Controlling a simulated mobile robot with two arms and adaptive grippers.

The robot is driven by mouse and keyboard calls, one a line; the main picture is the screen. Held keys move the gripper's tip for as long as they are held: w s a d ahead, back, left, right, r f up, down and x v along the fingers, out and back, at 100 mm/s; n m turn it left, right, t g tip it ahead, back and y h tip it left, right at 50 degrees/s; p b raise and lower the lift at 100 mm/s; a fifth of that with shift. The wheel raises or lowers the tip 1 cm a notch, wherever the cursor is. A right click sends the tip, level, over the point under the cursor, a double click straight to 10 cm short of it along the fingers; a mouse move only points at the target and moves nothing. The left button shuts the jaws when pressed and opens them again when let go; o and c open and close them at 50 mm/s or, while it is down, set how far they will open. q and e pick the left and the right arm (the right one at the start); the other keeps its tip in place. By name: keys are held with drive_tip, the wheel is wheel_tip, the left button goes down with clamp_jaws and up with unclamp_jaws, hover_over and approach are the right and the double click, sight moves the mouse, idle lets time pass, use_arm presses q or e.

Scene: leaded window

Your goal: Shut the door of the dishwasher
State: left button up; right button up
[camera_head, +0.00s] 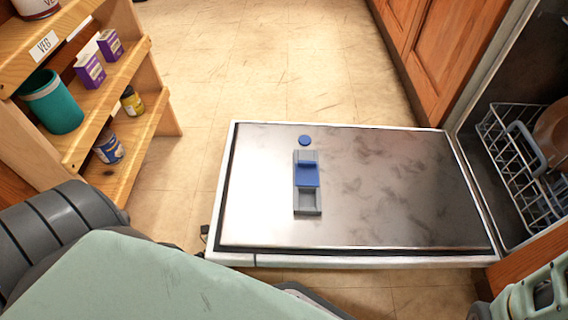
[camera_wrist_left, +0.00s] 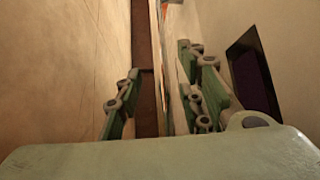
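The dishwasher door (camera_head: 390,190) lies open and about flat in the head view, its steel inner face up. A grey and blue detergent compartment (camera_head: 307,200) sits on it. The dishwasher's open cavity, with a wire rack (camera_head: 515,165), is at the right. My left arm comes in from the lower left, near the door's outer corner; its gripper is hidden there. In the left wrist view my left gripper (camera_wrist_left: 160,108) has its fingers apart, with a narrow strip or edge seen between them that I cannot identify. Part of my right gripper (camera_head: 532,298) shows at the bottom right corner.
A wooden shelf (camera_head: 150,80) with a teal cup (camera_head: 50,102), purple boxes (camera_head: 90,71) and cans stands at the left. Wooden cabinets (camera_head: 450,60) are at the top right. The tiled floor (camera_head: 270,60) beyond the door is clear.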

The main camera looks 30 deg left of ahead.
use_arm(q)
drive_tip(key=b+x, duration=0.2)
drive_tip(key=x, duration=0.4)
drive_tip(key=shift+w+d+b, duration=0.1)
drive_tip(key=shift+w+b, duration=0.3)
drive_tip(key=shift+w+d+r, duration=0.1)
drive_tip(key=shift+w, duration=0.25)
drive_tip(key=shift+c, duration=0.4)
clamp_jaws()
